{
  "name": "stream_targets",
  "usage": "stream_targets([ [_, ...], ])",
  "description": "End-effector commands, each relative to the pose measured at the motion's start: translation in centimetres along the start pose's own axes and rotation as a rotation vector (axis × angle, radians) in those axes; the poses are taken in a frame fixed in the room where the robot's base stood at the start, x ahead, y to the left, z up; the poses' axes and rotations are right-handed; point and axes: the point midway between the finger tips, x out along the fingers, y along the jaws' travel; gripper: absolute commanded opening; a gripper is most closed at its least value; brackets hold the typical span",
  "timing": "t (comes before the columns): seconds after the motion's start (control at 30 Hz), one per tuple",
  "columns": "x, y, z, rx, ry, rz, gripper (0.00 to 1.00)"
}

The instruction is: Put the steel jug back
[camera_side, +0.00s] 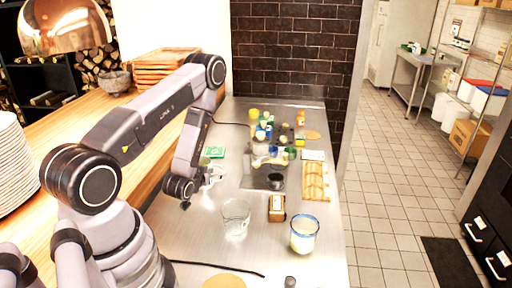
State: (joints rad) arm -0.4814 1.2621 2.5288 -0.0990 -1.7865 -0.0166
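A pale, shiny cup-shaped vessel (236,217) stands upright on the steel counter (190,238), in front of my gripper. It may be the steel jug, but I cannot tell whether it is steel or clear glass. A small dark round vessel (276,181) stands farther back, on the near end of a dark flat board or tray. My gripper (212,178) is low over the counter, left of the dark vessel and behind the pale one. It looks apart from both. Its fingers are small and washed out, so their opening cannot be made out.
A small brown box (277,208) and a blue-rimmed glass (304,235) stand right of the pale vessel. A slatted wooden rack (316,181) lies along the right edge. Several bottles and jars crowd the back. A black cable (220,267) crosses the front. The left-front counter is mostly clear.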

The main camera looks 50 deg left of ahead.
Motion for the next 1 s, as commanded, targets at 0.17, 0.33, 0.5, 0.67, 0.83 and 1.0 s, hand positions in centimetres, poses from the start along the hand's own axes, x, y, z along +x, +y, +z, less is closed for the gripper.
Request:
stream_targets([
  [0.17,0.5,3.4,-6.8,0.007,-0.068,0.08,0.36],
  [0.33,-2.3,7.1,-13.1,0.035,-0.173,0.171,0.36],
  [0.5,-8.2,9.8,-18.2,0.087,-0.278,0.26,0.36],
  [0.67,-15.9,10.9,-21.4,0.154,-0.375,0.336,0.36],
  [0.83,-25.1,9.9,-22.6,0.239,-0.473,0.4,0.36],
  [1.0,-32.7,7.5,-21.7,0.315,-0.555,0.437,0.36],
])
